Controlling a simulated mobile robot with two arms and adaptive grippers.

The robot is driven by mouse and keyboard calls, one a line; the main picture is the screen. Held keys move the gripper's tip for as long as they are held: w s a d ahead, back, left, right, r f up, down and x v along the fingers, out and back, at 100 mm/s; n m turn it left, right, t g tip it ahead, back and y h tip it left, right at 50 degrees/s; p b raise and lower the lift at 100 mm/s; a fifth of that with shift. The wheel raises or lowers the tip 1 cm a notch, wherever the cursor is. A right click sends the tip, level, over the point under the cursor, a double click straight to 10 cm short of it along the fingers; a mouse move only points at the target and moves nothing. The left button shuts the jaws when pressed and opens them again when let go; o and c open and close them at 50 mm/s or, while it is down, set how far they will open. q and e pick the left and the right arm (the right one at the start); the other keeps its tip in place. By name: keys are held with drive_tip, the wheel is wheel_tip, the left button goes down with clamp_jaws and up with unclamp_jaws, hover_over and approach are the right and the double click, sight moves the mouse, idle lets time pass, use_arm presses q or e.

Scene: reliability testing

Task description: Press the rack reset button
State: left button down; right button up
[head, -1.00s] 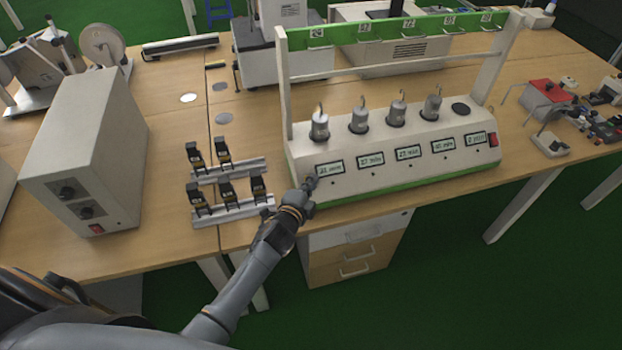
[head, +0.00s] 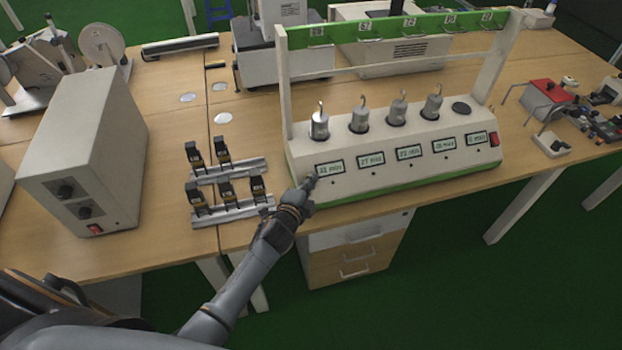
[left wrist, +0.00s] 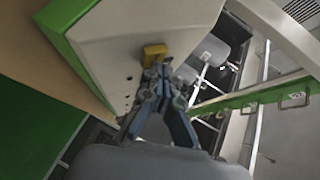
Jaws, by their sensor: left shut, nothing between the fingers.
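The rack (head: 400,165) is a white sloped console with a green base, several small displays and several hooked metal cylinders on top. It has a white upright frame with a green top bar. My left gripper (head: 308,183) is shut and empty at the left front end of the rack. In the left wrist view its closed fingertips (left wrist: 157,66) are right at a yellow button-like piece (left wrist: 155,52) on the rack's pale side face; I cannot tell whether they touch it. That yellow piece is hidden in the head view. My right gripper is not in view.
Two metal rails with black clips (head: 228,185) lie left of my gripper. A grey box with knobs (head: 85,160) stands further left. A red switch (head: 494,139) is at the rack's right end. A red-topped device (head: 549,95) and small parts lie at the right.

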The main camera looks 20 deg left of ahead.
use_arm(q)
drive_tip(key=shift+a+f, duration=0.1)
drive_tip(key=shift+f, duration=0.05)
idle(0.4)
drive_tip(key=shift+s+d+r+p, duration=0.4)
drive_tip(key=shift+r+p, duration=0.15)
drive_tip(key=shift+r, duration=0.1)
drive_tip(key=shift+s+d+r+p, duration=0.1)
drive_tip(key=shift+s+r+p, duration=0.1)
drive_tip(key=shift+r+p, duration=0.25)
drive_tip(key=r+p, duration=0.1)
drive_tip(key=s+d+r, duration=0.1)
drive_tip(key=s+p, duration=0.1)
drive_tip(key=shift+s+d+r+p, duration=0.2)
drive_tip(key=shift+d+r+p, duration=0.05)
drive_tip(key=shift+r+p, duration=0.15)
idle(0.3)
